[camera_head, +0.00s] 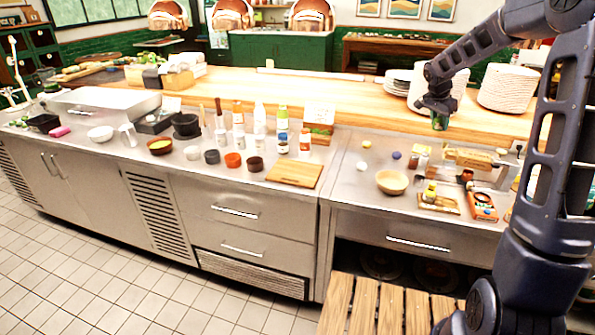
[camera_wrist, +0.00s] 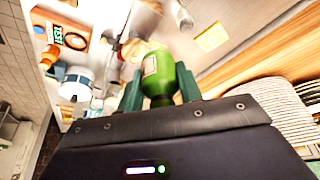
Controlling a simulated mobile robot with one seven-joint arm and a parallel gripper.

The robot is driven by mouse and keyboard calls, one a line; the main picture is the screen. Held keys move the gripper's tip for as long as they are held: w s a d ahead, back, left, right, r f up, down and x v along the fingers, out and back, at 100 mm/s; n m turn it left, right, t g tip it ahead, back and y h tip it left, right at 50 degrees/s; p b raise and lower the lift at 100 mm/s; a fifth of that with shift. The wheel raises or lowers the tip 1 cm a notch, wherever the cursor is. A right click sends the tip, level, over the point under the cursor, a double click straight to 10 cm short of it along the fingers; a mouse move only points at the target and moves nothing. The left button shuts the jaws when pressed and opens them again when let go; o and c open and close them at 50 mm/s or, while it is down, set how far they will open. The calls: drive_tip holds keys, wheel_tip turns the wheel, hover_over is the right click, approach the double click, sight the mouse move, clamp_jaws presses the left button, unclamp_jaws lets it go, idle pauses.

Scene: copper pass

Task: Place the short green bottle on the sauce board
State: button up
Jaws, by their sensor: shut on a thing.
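The short green bottle (camera_head: 439,122) hangs below my gripper (camera_head: 437,108) in the head view, above the right-hand part of the steel counter. In the wrist view the bottle (camera_wrist: 158,76) sits between the two green fingers of my gripper (camera_wrist: 161,88), which are shut on it. A bare wooden board (camera_head: 295,174) lies at the front of the counter, left of the gripper. A smaller board (camera_head: 452,209) at the right carries a small yellow-green item. The frames do not show which of them is the sauce board.
Several sauce bottles (camera_head: 282,125) and small bowls (camera_head: 233,160) stand left of and behind the bare board. A wooden bowl (camera_head: 392,182) stands right of it. Stacked plates (camera_head: 507,87) are on the raised wooden shelf (camera_head: 330,92). An orange box (camera_head: 482,206) lies beside the smaller board.

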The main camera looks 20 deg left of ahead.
drive_tip(key=a+n, duration=0.3)
drive_tip(key=a, duration=0.9)
drive_tip(key=n+t+y, duration=0.1)
drive_tip(key=n+y, duration=0.3)
drive_tip(key=n, duration=0.4)
hover_over(303, 166)
drive_tip(key=s, duration=0.1)
wheel_tip(303, 166, down, 19)
drive_tip(key=shift+s+f, duration=0.15)
drive_tip(key=shift+f, duration=0.15)
drive_tip(key=o, duration=1)
drive_tip(key=v, duration=1.2)
drive_tip(key=shift+s+a, duration=0.1)
drive_tip(key=shift+s, duration=0.05)
